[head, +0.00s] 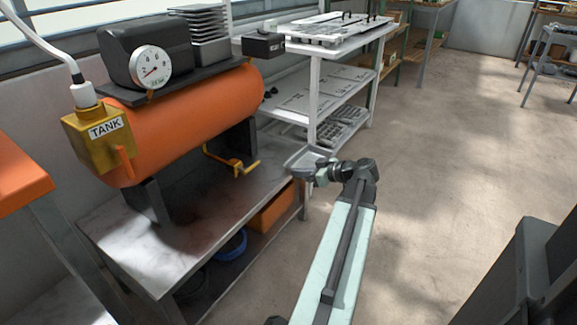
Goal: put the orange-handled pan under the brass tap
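A brass-yellow tap (240,167) sticks out low under the orange tank (195,115), just above the grey bench top (200,205). I see no pan with an orange handle that I can make out. My gripper (305,157) is at the end of my pale green arm, right of the tap and in front of the white shelf rack. A shallow grey shape shows at its tip; I cannot tell whether it is the jaws or something held. The finger gap is not visible.
A brass box marked TANK (98,128) and a black gauge housing (125,48) are on the tank. A blue round item (232,246) and an orange box (272,208) are under the bench. White shelves (335,85) stand behind my gripper. Open floor (460,150) lies to the right.

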